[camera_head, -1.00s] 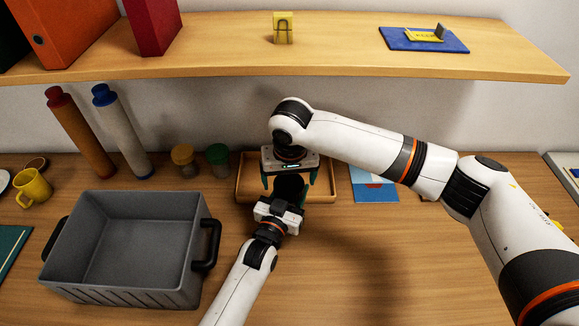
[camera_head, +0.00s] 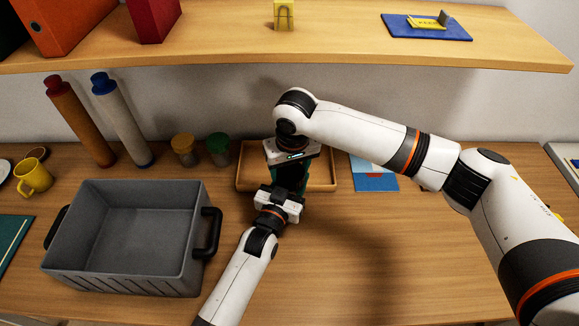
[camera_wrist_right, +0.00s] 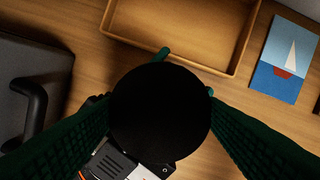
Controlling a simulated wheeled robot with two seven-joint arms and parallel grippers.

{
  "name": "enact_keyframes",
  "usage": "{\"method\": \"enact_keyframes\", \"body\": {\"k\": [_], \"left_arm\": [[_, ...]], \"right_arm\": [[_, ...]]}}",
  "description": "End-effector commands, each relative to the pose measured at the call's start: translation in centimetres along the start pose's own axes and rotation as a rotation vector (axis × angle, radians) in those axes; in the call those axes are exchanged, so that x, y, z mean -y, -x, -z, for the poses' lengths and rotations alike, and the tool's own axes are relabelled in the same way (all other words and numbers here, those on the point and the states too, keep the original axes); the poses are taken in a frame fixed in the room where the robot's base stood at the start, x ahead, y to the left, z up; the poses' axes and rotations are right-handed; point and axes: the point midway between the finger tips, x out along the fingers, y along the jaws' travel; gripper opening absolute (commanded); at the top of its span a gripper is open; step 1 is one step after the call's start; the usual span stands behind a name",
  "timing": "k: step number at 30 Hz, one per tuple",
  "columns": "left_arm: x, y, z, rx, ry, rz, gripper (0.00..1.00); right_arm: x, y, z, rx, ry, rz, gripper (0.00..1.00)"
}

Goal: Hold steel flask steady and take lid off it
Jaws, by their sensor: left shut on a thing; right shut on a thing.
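The flask's black round lid (camera_wrist_right: 160,114) fills the middle of the right wrist view. It hides the steel body below it. My right gripper (camera_wrist_right: 161,122) comes from above, with its dark green fingers on both sides of the lid, shut on it. In the head view my right gripper (camera_head: 290,178) is just above and behind my left gripper (camera_head: 287,190). My left gripper is shut on the flask from the front, below the lid. Two teal fingertips of it show past the lid's far edge in the wrist view. I cannot tell whether the lid is loose.
A shallow wooden tray (camera_head: 327,187) lies right behind the grippers. A grey crate (camera_head: 190,262) stands to the left. Two small jars, one with a green cap (camera_head: 217,139), and a blue picture card (camera_head: 374,181) are near. The wooden shelf (camera_head: 230,55) overhangs the back. The front right is clear.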

Motion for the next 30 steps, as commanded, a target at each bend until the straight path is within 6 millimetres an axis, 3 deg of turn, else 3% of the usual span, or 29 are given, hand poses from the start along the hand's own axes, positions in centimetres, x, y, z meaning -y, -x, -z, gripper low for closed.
{"method": "enact_keyframes", "body": {"k": [3, 11, 12, 16, 24, 30], "left_arm": [[0.0, 0.0, 0.0, 0.000, 0.000, -0.001, 0.00], [-0.1, 0.0, 0.0, 0.000, 0.001, -0.001, 0.00], [-0.1, 0.0, 0.0, 0.000, 0.001, -0.001, 0.00], [-0.1, 0.0, 0.0, 0.000, 0.001, -0.001, 0.00], [0.0, 0.0, 0.0, 0.000, 0.000, -0.001, 0.00], [0.0, 0.0, 0.0, 0.000, 0.000, 0.000, 0.00]], "right_arm": [[0.1, 0.0, 0.1, -0.001, 0.079, -0.013, 0.36], [0.1, 0.0, 0.1, -0.001, 0.089, -0.013, 0.36], [0.1, 0.0, 0.1, -0.001, 0.089, -0.013, 0.66], [0.1, 0.0, 0.1, -0.001, 0.088, -0.013, 0.85], [0.0, 0.1, 0.0, 0.001, 0.088, -0.013, 0.85], [0.0, 2.5, -0.4, 0.004, 0.088, -0.014, 0.85]]}}
